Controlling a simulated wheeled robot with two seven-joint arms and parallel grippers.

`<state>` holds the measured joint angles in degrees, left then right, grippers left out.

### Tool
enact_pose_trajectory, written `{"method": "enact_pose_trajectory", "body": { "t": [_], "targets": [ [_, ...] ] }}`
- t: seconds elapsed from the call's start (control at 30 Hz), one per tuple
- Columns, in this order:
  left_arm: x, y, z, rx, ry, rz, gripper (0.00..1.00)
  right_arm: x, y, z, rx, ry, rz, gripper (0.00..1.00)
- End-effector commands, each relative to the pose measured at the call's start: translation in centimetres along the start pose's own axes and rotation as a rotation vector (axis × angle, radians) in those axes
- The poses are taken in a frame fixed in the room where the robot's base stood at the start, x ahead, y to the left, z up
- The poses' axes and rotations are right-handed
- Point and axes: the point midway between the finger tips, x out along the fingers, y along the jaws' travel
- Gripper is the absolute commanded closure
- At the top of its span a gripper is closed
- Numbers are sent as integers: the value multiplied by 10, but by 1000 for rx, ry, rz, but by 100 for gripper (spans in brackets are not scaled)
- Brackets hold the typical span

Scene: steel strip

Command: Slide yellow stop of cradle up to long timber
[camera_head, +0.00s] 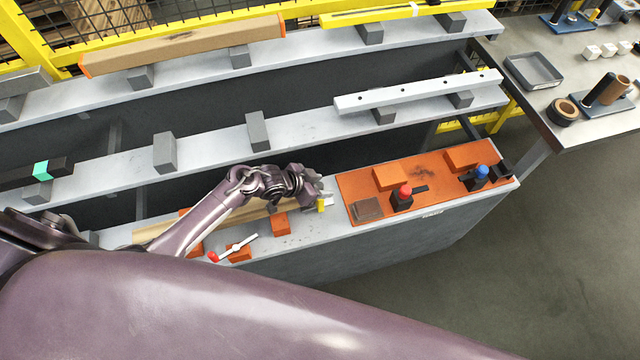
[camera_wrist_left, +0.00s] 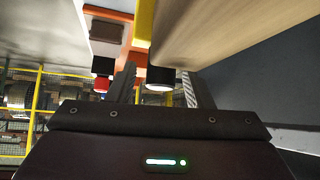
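The long timber (camera_head: 158,231) is pale wood and lies along the front grey shelf, partly hidden behind my left arm. It also fills the upper right of the left wrist view (camera_wrist_left: 225,25). The yellow stop (camera_head: 321,205) stands on the right part of the cradle, beside orange supports (camera_head: 280,223). In the left wrist view the stop (camera_wrist_left: 145,22) shows directly beside the timber; I cannot tell whether they touch. My left gripper (camera_wrist_left: 158,88) is open, its fingers apart on either side of a dark round piece with a pale end (camera_wrist_left: 160,80). My right gripper is out of view.
A lever with a red knob (camera_head: 213,257) is at the cradle's front edge. Right of the stop lies an orange plate (camera_head: 350,188) with red and blue knobbed clamps. Behind are grey racks (camera_head: 210,145) with upright blocks. A side table (camera_head: 560,138) stands at right.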

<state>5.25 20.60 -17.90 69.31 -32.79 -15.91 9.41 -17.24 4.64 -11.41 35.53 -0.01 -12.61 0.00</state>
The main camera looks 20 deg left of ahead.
Motion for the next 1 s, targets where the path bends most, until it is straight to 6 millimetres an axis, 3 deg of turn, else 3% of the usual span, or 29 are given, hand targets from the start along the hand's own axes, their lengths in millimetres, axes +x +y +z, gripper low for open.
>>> {"method": "enact_pose_trajectory", "body": {
  "t": [0.33, 0.8, 1.0],
  "targets": [
    [-4, 0, 0, 1, 0, 0, 54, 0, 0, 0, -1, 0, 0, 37],
    [-68, 0, 1, 2, -1, 0, 54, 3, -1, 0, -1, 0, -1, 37],
    [-78, 0, 0, 0, -1, 0, 54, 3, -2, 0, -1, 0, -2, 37]
  ]
}}
